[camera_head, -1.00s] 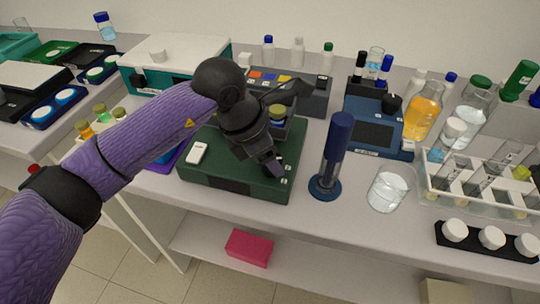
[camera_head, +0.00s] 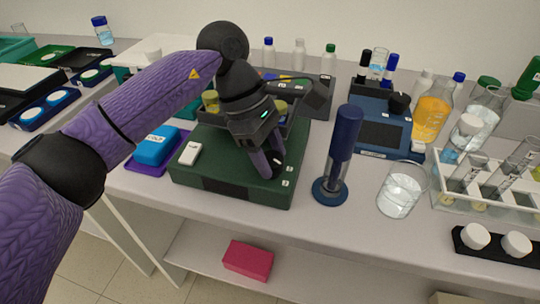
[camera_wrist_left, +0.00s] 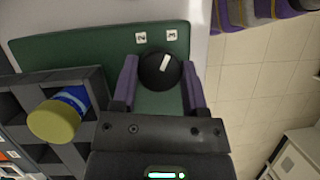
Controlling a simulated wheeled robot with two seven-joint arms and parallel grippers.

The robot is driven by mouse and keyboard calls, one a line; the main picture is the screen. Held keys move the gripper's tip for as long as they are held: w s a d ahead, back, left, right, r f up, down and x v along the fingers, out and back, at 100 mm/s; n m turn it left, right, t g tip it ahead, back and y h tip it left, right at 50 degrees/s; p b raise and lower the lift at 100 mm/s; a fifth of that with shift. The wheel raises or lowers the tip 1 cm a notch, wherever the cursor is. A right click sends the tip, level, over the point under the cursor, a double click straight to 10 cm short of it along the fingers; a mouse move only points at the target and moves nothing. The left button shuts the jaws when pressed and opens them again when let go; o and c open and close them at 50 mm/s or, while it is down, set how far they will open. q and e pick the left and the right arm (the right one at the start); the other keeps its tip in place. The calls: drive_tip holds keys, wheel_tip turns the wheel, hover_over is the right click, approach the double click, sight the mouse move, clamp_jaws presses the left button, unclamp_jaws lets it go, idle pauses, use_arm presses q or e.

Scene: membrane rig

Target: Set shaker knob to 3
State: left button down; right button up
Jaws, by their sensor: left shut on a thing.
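The green shaker (camera_head: 225,185) stands at the front of the bench, with a rack on top. Its black knob (camera_wrist_left: 158,76) shows in the left wrist view, carrying a white pointer mark. Two small white labels sit beyond the knob, reading 2 (camera_wrist_left: 141,38) and 3 (camera_wrist_left: 171,33). The pointer aims at about the 3 label. My left gripper (camera_head: 267,166) reaches down over the right part of the shaker. Its purple fingers, also in the left wrist view (camera_wrist_left: 161,84), are shut on the knob, one on each side. My right gripper is not in view.
A vial with a yellow-green cap (camera_wrist_left: 54,120) stands in the rack close beside the left gripper. A dark blue upright device (camera_head: 343,150) stands right of the shaker, then a glass beaker (camera_head: 400,195). A white timer-like piece (camera_head: 190,153) lies on the shaker's left.

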use_arm(q)
drive_tip(key=shift+m, duration=0.4)
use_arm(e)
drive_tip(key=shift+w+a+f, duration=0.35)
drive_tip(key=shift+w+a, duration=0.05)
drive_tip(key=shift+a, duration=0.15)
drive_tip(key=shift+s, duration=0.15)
use_arm(q)
drive_tip(key=shift+c, duration=2.1)
unclamp_jaws()
drive_tip(key=shift+o, duration=1.6)
drive_tip(key=p+v, duration=0.2)
drive_tip(key=v, duration=0.8)
drive_tip(key=shift+w, duration=0.2)
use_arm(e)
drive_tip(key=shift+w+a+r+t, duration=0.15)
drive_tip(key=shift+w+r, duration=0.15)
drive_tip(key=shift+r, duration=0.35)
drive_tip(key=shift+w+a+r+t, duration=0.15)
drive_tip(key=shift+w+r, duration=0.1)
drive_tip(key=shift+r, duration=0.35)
